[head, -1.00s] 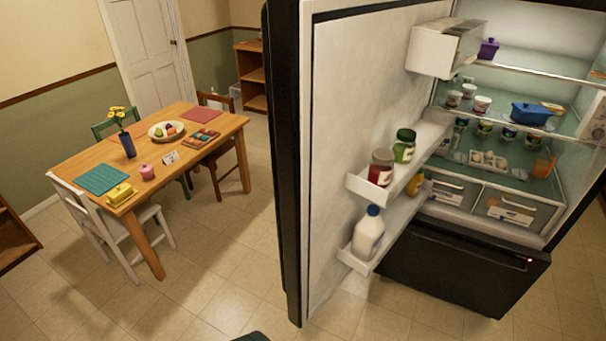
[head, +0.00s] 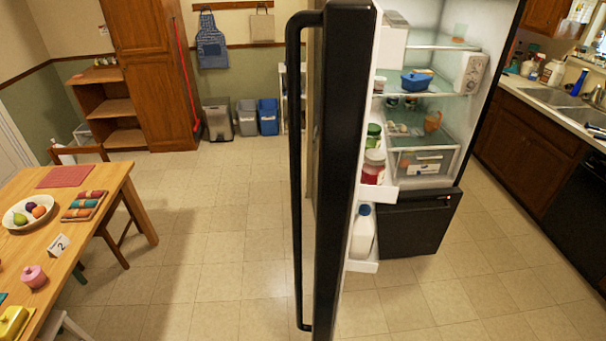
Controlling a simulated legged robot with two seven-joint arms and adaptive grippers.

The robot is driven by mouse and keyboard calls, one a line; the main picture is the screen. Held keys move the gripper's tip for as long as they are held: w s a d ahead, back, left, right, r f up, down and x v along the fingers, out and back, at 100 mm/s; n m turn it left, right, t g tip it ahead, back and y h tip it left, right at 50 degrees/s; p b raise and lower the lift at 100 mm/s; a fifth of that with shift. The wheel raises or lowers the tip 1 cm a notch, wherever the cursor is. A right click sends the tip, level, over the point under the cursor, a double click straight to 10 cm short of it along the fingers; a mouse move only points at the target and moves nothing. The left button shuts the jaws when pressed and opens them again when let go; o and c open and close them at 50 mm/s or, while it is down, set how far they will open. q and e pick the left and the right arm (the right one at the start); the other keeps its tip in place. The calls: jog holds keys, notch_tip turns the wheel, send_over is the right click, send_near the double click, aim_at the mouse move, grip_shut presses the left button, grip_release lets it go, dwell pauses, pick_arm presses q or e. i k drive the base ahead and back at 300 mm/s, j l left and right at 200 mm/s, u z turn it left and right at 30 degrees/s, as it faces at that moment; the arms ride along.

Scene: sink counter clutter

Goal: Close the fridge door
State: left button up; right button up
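The fridge door (head: 345,170) stands wide open and nearly edge-on in the middle of the head view. Its long black vertical handle (head: 297,180) is on the left side of the door. The door's inner racks hold jars (head: 373,166) and a white milk jug (head: 363,232). The fridge interior (head: 420,110) shows to the right, with shelves, a blue pot (head: 417,82) and a clear drawer. The black lower drawer front (head: 420,225) is shut. Neither of my grippers is in view.
A wooden dining table (head: 110,190) with a chair stands at the left. Bins (head: 246,117) and a tall wooden cabinet (head: 155,70) are at the back. A sink counter (head: 550,105) is at the right. Tiled floor (head: 215,220) is clear left of the door.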

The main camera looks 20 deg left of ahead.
aim_at(358, 39)
jog(key=i+j, duration=0.1)
jog(key=j, duration=0.25)
jog(key=i+j, duration=0.1)
jog(key=j, duration=0.25)
jog(key=i+j, duration=0.1)
jog(key=j, duration=0.2)
jog(key=i+j, duration=0.1)
jog(key=j, duration=0.25)
